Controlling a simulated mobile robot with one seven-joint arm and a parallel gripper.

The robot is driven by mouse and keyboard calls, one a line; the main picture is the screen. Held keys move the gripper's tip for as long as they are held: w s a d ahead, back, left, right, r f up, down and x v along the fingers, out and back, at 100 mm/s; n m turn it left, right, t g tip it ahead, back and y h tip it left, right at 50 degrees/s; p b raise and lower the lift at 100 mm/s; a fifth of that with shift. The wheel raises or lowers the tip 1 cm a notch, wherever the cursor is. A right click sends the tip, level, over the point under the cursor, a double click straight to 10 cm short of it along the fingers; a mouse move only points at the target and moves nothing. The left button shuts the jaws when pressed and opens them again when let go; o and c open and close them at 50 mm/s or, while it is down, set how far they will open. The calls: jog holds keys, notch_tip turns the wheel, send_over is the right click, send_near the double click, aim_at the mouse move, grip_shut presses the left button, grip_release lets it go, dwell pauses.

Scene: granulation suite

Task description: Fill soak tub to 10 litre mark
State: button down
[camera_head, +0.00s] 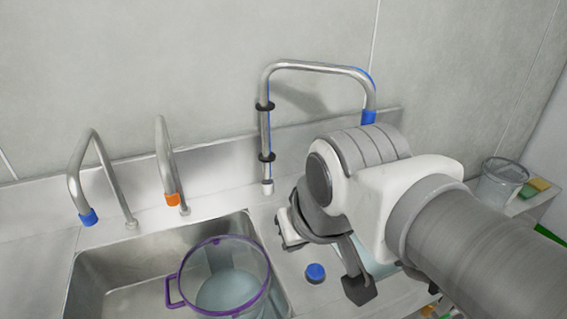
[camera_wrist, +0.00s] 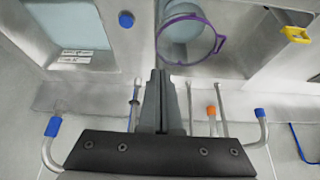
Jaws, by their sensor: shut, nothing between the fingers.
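The soak tub (camera_head: 267,268) is clear with a purple rim and side handle. It stands in the steel sink, with pale bluish liquid visible inside; no litre marks are readable. The tub's purple rim also shows in the wrist view (camera_wrist: 219,42). A blue-tipped tap (camera_head: 87,217) and an orange-tipped tap (camera_head: 172,199) stand behind the sink. A taller blue-tipped spout (camera_head: 315,66) rises to the right. My gripper (camera_wrist: 160,75) is shut and empty, apart from the tub. In the head view my wrist partly hides it, right of the sink.
A round blue knob or cap (camera_head: 315,272) is on the counter right of the sink. A clear container (camera_head: 501,182) and a yellow-green sponge (camera_head: 535,187) sit at far right. A labelled pale basin or container (camera_wrist: 75,25) and a yellow object (camera_wrist: 296,34) show in the wrist view.

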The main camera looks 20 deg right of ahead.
jog(key=w+d+f+m+g, duration=0.3)
jog(key=w+d+f+m, duration=0.25)
jog(key=w+m, duration=0.3)
jog(key=m+g+p, duration=0.2)
jog(key=m+g, duration=0.1)
jog(key=m, duration=0.6)
send_over(319, 269)
notch_tip(319, 269, down, 8)
notch_tip(319, 269, down, 14)
jog(key=shift+r+b, duration=0.1)
jog(key=shift+b, duration=0.35)
